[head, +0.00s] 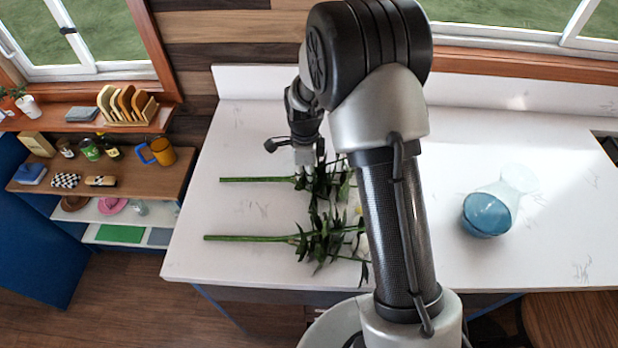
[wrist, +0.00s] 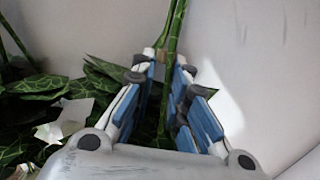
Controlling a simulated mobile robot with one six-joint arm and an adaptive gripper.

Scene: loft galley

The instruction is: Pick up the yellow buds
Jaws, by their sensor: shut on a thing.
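Two leafy green-stemmed flower bunches lie on the white counter in the head view, stems pointing left. The far bunch (head: 245,179) is at my gripper (head: 307,165); its flower heads are hidden behind my arm, so I cannot tell their colour. The near bunch (head: 250,238) lies apart, with a little white showing by my arm. In the wrist view, my gripper (wrist: 165,72) is shut on a green stem (wrist: 173,40) of the far bunch, the stem running between its blue-padded fingers. A white petal-like piece (wrist: 65,118) lies among leaves to the left.
At left, a shelf unit (head: 150,190) holds an orange mug (head: 163,151) and small goods. A toast rack (head: 127,105) stands on the window ledge.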

